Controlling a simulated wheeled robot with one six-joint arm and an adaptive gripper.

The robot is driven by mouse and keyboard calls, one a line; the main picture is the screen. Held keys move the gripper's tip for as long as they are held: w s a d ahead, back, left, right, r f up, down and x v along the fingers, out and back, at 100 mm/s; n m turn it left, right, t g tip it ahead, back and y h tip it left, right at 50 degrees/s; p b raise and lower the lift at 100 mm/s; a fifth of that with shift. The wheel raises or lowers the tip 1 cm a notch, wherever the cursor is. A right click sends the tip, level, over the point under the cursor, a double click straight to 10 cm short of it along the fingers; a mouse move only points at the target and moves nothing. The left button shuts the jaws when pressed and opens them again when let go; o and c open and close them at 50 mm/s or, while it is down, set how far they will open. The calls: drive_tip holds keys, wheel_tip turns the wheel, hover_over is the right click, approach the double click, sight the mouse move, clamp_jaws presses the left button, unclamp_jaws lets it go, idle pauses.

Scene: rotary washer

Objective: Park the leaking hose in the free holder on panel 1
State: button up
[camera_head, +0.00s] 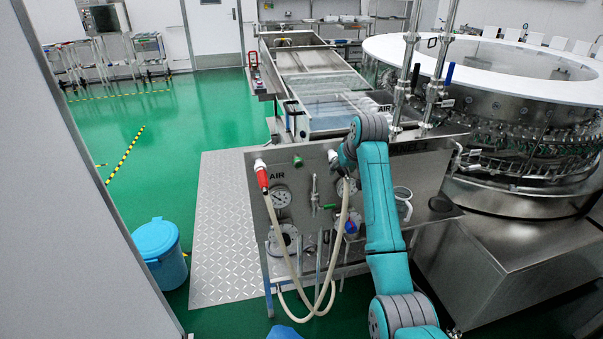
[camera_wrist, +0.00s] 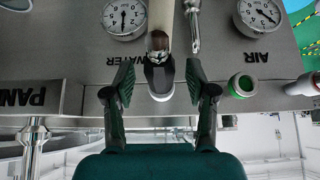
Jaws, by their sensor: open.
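In the wrist view, a beige hose (camera_wrist: 161,14) ends in a dark grey and white connector (camera_wrist: 160,82) on the steel panel (camera_wrist: 75,50). My gripper (camera_wrist: 159,76) is open, its two fingers on either side of the connector with gaps showing. A green-ringed round holder (camera_wrist: 241,85) sits empty to the right; in the head view it is on the panel's upper edge (camera_head: 298,161). A second hose with a red nozzle (camera_head: 262,177) hangs to its left. My arm hides most of the gripped area in the head view. I see no leak.
A blue bin (camera_head: 160,250) stands left. The round steel washer (camera_head: 490,90) is at the right.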

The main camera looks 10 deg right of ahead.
drive_tip(key=v, duration=1)
drive_tip(key=s+a+f+t, duration=0.15)
drive_tip(key=s+f, duration=0.25)
drive_tip(key=f, duration=0.8)
drive_tip(key=s+a+f+t, duration=0.1)
drive_tip(key=s+a+f, duration=0.3)
drive_tip(key=f, duration=0.7)
drive_tip(key=s+a+f+t, duration=0.1)
drive_tip(key=s+f, duration=0.5)
drive_tip(key=s, duration=0.3)
drive_tip(key=s+a+f, duration=0.2)
drive_tip(key=s+f, duration=0.4)
drive_tip(key=s, duration=0.2)
drive_tip(key=s+a+r+t, duration=0.1)
drive_tip(key=s+a+t, duration=0.15)
drive_tip(key=s, duration=1.95)
drive_tip(key=s+a+r+t, duration=0.1)
drive_tip(key=s+r+t, duration=0.1)
drive_tip(key=s+r, duration=1.1)
drive_tip(key=s, duration=0.3)
